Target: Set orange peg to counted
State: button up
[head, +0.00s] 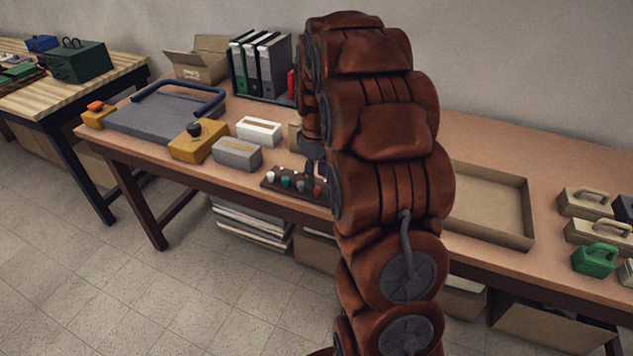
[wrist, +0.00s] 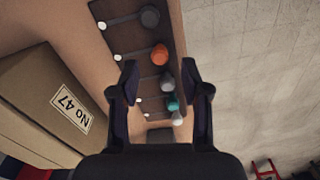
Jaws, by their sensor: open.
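In the wrist view, a dark board (wrist: 128,37) carries a row of pegs, with pale slots or lines running across to small white dots. The orange peg (wrist: 159,55) sits at the row's floor-side end, between a dark grey peg (wrist: 149,17) and a lighter grey peg (wrist: 168,82). It also shows in the head view (head: 317,190). A teal peg (wrist: 172,103) and a white peg (wrist: 177,118) follow. My gripper (wrist: 160,78) is open above the board, with the orange peg slightly beyond its fingertips. I cannot read any "counted" marking. My arm hides the board's right end in the head view.
A cardboard box labelled No 47 (wrist: 40,100) stands close beside the board. Grey (head: 238,154) and white (head: 259,131) boxes stand to the left. An empty tray (head: 490,205) lies right of my arm. The table's front edge is close to the board.

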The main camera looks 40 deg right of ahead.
aim_at(317, 187)
jog(key=shift+f, duration=1.6)
grip_shut()
